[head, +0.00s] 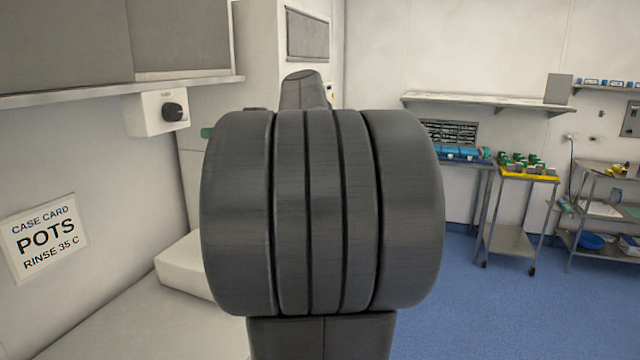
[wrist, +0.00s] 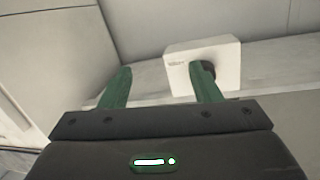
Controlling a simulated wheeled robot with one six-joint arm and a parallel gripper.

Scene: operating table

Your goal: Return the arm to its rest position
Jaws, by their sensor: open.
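My gripper (wrist: 162,88) shows in the wrist view with its two green fingers spread apart. It is open, and nothing shows between the fingers. Beyond the right finger is a white box with a black knob (wrist: 205,62). In the head view my own dark grey arm fills the middle of the picture and hides what is behind it. My gripper cannot be made out in the head view.
In the head view the white knob box (head: 158,112) is on the left wall below a shelf (head: 120,90). A sign reading POTS (head: 45,238) is lower left. A yellow-topped trolley (head: 528,175) and a wire-shelf cart (head: 600,210) stand right. Blue floor (head: 480,300) is clear at lower right.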

